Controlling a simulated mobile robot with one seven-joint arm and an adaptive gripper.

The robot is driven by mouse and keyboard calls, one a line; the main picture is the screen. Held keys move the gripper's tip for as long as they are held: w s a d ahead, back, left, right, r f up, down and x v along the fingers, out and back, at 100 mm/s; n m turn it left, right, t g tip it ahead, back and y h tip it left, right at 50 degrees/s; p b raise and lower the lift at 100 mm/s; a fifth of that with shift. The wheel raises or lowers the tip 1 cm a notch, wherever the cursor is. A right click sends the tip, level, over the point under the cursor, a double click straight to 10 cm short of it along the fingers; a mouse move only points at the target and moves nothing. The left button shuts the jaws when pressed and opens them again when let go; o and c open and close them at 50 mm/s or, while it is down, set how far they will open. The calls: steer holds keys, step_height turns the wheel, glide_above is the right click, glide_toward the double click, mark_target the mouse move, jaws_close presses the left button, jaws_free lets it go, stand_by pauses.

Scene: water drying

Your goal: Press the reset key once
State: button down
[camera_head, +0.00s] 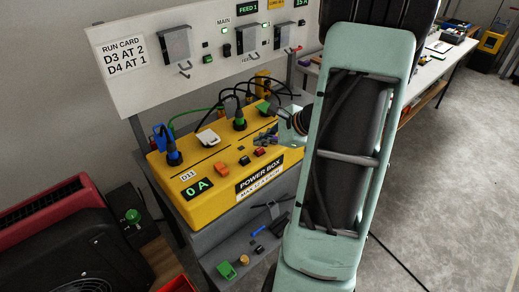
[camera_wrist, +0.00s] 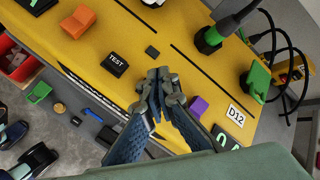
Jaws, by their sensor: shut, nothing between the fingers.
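The yellow power box (camera_head: 205,205) stands on a grey bench, with a row of small controls on its top. My gripper (camera_wrist: 160,80) hangs over the box top with its fingertips together, holding nothing; it also shows in the head view (camera_head: 272,137). A black key marked TEST (camera_wrist: 114,64) lies left of the fingertips in the wrist view, and a purple control (camera_wrist: 198,105) lies right of them. A small dark square (camera_wrist: 152,51) sits just beyond the tips. I can read no reset label; the fingers cover part of the control row. I cannot tell whether the tips touch anything.
An orange rocker (camera_wrist: 78,20) is farther along the row. Plugs with cables, including a green-collared one (camera_wrist: 207,40), rise from the box's back. A white panel (camera_head: 135,60) with switches stands behind. Loose small parts, including a green block (camera_head: 226,270), lie on the lower shelf.

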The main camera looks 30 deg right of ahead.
mark_target(261, 150)
steer(key=shift+f, duration=0.15)
steer(key=shift+f+b, duration=0.3)
steer(key=shift+b, duration=0.35)
steer(key=shift+f+b, duration=0.4)
steer(key=shift+b, duration=0.1)
stand_by(0.4)
steer(key=shift+r, duration=0.1)
steer(key=shift+r+p, duration=0.55)
steer(key=shift+r, duration=0.2)
steer(key=shift+r+p, duration=1.8)
steer(key=shift+r, duration=0.75)
